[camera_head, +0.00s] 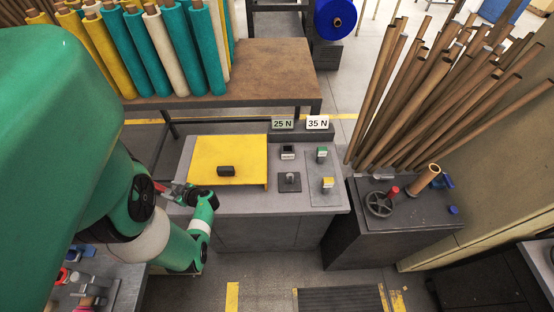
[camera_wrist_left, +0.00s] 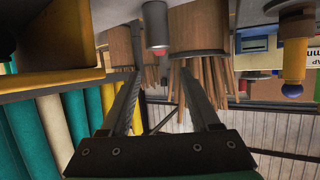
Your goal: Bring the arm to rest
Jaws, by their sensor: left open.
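My left arm, green with dark joints, comes in from the left of the head view and bends at the lower left. Its gripper (camera_head: 174,190) is at the left edge of the grey bench (camera_head: 235,204), beside the yellow plate (camera_head: 215,150). In the left wrist view the two fingers of this gripper (camera_wrist_left: 163,85) stand apart with nothing seen between them, so it is open. My right gripper is not in view.
Two signs, 25 N (camera_head: 282,124) and 35 N (camera_head: 317,122), stand at the back of the bench. Small controls sit right of the plate. Felt rolls (camera_head: 145,50) stand on a brown table behind. Cardboard tubes (camera_head: 420,95) rise at right, above a dark cabinet with a handwheel (camera_head: 379,204).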

